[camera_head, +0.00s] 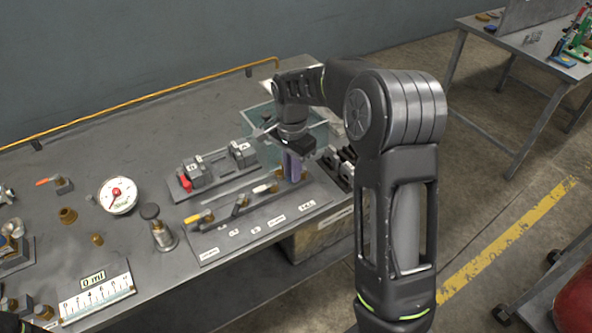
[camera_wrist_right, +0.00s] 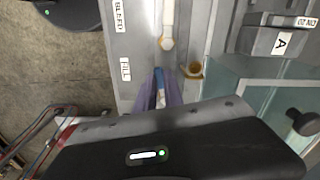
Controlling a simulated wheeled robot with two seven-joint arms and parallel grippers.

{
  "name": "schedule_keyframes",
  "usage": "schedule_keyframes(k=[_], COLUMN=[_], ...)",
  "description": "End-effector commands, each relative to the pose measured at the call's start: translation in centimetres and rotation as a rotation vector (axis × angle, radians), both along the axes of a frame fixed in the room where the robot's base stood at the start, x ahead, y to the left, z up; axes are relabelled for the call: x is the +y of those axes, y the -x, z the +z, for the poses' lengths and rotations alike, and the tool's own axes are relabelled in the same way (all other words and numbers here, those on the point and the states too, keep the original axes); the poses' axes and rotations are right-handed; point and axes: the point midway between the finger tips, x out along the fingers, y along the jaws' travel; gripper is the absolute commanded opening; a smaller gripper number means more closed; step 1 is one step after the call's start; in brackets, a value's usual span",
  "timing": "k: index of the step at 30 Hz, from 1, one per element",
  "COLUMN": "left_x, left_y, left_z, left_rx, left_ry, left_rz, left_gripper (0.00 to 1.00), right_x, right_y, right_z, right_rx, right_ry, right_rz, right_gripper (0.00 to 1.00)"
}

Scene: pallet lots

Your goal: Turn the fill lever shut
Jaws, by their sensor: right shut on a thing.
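A grey lever panel (camera_head: 237,228) lies along the bench front, with small levers and white labels. In the wrist view, a FILL label (camera_wrist_right: 125,69) sits beside my right gripper (camera_wrist_right: 165,80). Its purple fingers are shut on the fill lever, whose blue handle (camera_wrist_right: 160,93) shows between them. In the head view my right gripper (camera_head: 293,173) points down at the panel's right end, hiding most of that lever. The white-handled lever (camera_wrist_right: 167,32) beside the BLEED label is free. I cannot tell the fill lever's exact angle.
A clear-walled tank (camera_head: 256,148) stands just behind the gripper. A block with a red-ended part (camera_head: 186,184), a dial gauge (camera_head: 118,195) and a black-knobbed fitting (camera_head: 161,235) stand to the left. A 0 ml scale (camera_head: 96,300) is at front left.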

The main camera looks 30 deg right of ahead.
Motion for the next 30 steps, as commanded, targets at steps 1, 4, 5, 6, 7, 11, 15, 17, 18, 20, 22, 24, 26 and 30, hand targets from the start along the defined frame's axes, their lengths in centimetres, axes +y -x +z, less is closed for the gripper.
schedule_keyframes(k=[1,4,5,6,7,11,15,17,18,20,22,24,26,30], left_x=[0.00,0.02,0.02,0.02,0.03,0.03,0.03,0.03,0.03,0.03,0.03,0.03,0.03,0.03], left_y=[0.01,0.03,0.04,0.04,0.05,0.06,0.07,0.07,0.07,0.08,0.07,0.08,0.08,0.08], left_z=[0.16,0.28,0.31,0.35,0.37,0.45,0.49,0.49,0.49,0.49,0.49,0.49,0.49,0.49], left_rx=[0.000,0.001,0.001,0.001,0.001,0.002,0.003,0.003,0.003,0.003,0.003,0.003,0.003,0.003], left_ry=[0.000,-0.001,-0.001,-0.001,-0.001,-0.002,-0.002,-0.002,-0.002,-0.002,-0.002,-0.002,-0.002,-0.002], left_rz=[0.000,0.001,0.001,0.001,0.001,0.001,0.000,0.000,0.000,0.000,0.000,0.000,0.000,0.000], left_gripper=[0.34,0.34,0.34,0.34,0.34,0.34,0.34,0.34,0.34,0.34,0.34,0.34,0.34,0.34], right_x=[0.02,0.03,0.06,0.07,0.07,0.05,0.03,0.03,0.02,0.02,0.01,0.01,0.01,0.01], right_y=[-0.24,-0.54,-0.62,-0.72,-0.77,-0.95,-1.07,-1.10,-1.10,-1.11,-1.11,-1.11,-1.12,-1.11], right_z=[0.13,0.17,0.17,0.16,0.15,0.12,0.11,0.11,0.10,0.10,0.10,0.10,0.11,0.11], right_rx=[-0.002,-0.003,-0.003,-0.003,-0.003,-0.003,-0.003,-0.003,-0.004,-0.004,-0.004,-0.004,-0.004,-0.004], right_ry=[0.002,0.001,0.001,0.001,0.001,0.002,0.002,0.002,0.001,0.001,0.000,0.000,0.000,0.000], right_rz=[-0.035,-0.106,-0.125,-0.147,-0.164,-0.216,-0.246,-0.252,-0.255,-0.257,-0.258,-0.258,-0.257,-0.257], right_gripper=[0.00,0.00,0.00,0.00,0.00,0.00,0.00,0.00,0.00,0.00,0.00,0.00,0.00,0.19])
